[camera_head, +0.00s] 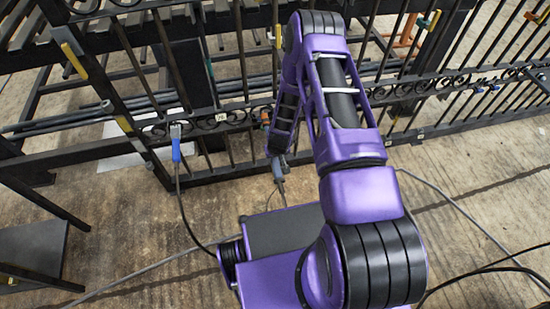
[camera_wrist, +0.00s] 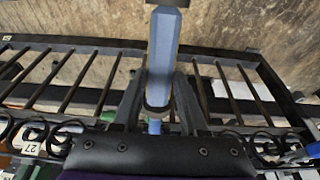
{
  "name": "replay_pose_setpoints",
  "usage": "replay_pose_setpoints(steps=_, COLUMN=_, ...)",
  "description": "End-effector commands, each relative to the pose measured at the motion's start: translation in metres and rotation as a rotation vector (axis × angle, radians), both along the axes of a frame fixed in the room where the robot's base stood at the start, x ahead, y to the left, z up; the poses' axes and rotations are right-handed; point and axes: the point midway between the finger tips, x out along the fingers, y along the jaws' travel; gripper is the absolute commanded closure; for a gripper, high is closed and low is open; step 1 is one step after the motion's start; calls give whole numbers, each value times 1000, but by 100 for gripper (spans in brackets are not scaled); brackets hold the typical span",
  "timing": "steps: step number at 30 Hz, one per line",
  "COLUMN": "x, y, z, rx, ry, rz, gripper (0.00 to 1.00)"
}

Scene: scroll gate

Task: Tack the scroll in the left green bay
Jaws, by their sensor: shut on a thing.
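My gripper (camera_wrist: 158,104) is shut on a blue tool (camera_wrist: 164,48), which lies between its two dark fingers in the wrist view. In the head view my gripper (camera_head: 276,155) is low at the gate's front, with the tool (camera_head: 279,172) showing below it. The dark metal gate (camera_head: 200,121) has a band of ring-like scrolls between rails; scrolls also show in the wrist view (camera_wrist: 262,143) beside my wrist. A small green patch (camera_wrist: 105,116) shows left of my fingers. I cannot tell which bay is the left green one. The tool's working tip is not clear.
Another blue-handled piece (camera_head: 176,150) with a black cable is at the gate's lower left. Yellow pieces (camera_head: 73,60) sit on the left bars. A dark stand (camera_head: 32,250) is at the lower left. Cables (camera_head: 455,205) cross the floor. A tag marked 27 (camera_wrist: 34,131) is on the gate.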

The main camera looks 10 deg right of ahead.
Motion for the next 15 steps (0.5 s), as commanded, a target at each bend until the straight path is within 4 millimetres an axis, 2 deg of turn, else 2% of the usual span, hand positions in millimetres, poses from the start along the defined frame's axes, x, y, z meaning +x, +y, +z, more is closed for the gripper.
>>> replay_pose_setpoints(steps=15, x=4, y=0, z=2, rx=0, ry=-3, rz=1, gripper=100)
